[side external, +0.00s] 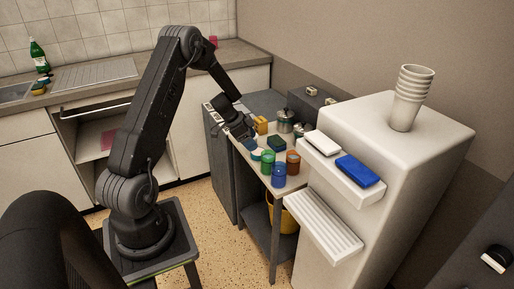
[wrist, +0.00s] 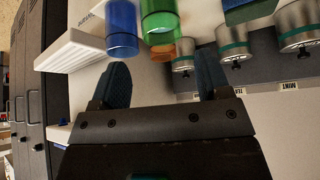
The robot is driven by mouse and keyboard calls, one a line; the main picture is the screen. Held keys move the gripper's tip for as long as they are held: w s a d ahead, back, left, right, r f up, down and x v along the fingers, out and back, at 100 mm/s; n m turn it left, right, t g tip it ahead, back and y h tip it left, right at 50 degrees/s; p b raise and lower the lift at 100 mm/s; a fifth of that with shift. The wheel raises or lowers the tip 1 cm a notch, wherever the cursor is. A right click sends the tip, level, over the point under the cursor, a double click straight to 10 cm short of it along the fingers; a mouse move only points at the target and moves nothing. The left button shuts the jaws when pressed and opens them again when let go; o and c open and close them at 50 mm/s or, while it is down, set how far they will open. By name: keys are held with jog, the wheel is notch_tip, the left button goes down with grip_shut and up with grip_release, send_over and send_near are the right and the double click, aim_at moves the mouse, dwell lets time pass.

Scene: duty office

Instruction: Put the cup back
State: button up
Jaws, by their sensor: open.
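A blue cup (side external: 278,174), a green cup (side external: 267,161) and an orange-brown cup (side external: 293,161) stand close together on a small table. In the wrist view the blue cup (wrist: 121,22) and green cup (wrist: 158,20) show at the top, beyond my fingertips, with the orange-brown one partly hidden behind the green. A stack of white cups (side external: 409,95) stands on top of the white cabinet. My gripper (side external: 249,137) is over the table's far left part, apart from the cups. In the wrist view my gripper (wrist: 163,75) is open, with nothing between its fingers.
Metal canisters (wrist: 238,45) with teal bands stand in a row beside the cups. A yellow object (side external: 261,125) is near my gripper. The white cabinet (side external: 345,225) has a shelf with a blue box (side external: 358,170) and a ribbed tray (side external: 325,228) close to the table's right side.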

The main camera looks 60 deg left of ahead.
jog(key=w+d+r+n+t+y, duration=0.2)
jog(key=d+r+y, duration=0.3)
jog(key=r, duration=0.6)
jog(key=w+d+r+n+t+y, duration=0.1)
jog(key=d+r+t+y, duration=0.15)
jog(key=d+r, duration=0.6)
jog(key=s+d+r+g+h, duration=0.2)
jog(key=s+d, duration=0.8)
jog(key=s, duration=0.1)
jog(key=s+d+r+n+g+h, duration=0.1)
jog(key=s+d+r+g+h, duration=0.2)
jog(key=s+d, duration=0.6)
jog(key=s, duration=0.2)
jog(key=shift+s+d, duration=0.3)
jog(key=shift+d, duration=0.1)
